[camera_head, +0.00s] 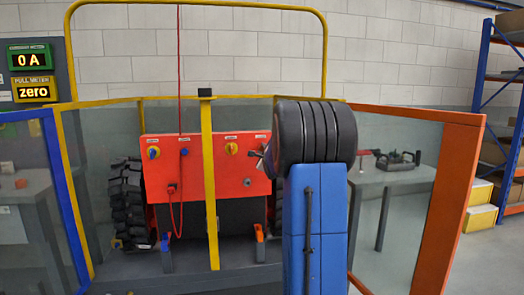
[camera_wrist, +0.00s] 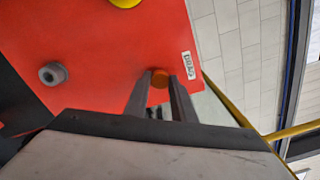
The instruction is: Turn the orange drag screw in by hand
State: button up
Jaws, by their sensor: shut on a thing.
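The orange drag screw (camera_wrist: 160,79) is a round orange knob on the red panel near its edge, beside a small white label. My gripper (camera_wrist: 162,80) is shut on the drag screw in the wrist view, with one dark finger on each side of it. In the head view my gripper (camera_head: 263,156) reaches the right edge of the red panel (camera_head: 215,197). There my arm covers the area to the right, and the screw itself cannot be made out.
The panel also bears a yellow knob (camera_head: 231,149), a blue knob (camera_head: 184,152) and a grey knob (camera_wrist: 52,74). A yellow post (camera_head: 209,190) stands before it. Glass panels flank the tracked carrier (camera_head: 127,200). A grey table (camera_head: 395,174) with tools stands at right. Displays read "0 A" and "zero".

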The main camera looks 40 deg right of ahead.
jog(key=m, duration=0.5)
jog(key=shift+m, duration=0.3)
jog(key=o, duration=0.9)
jog(key=shift+c, duration=0.2)
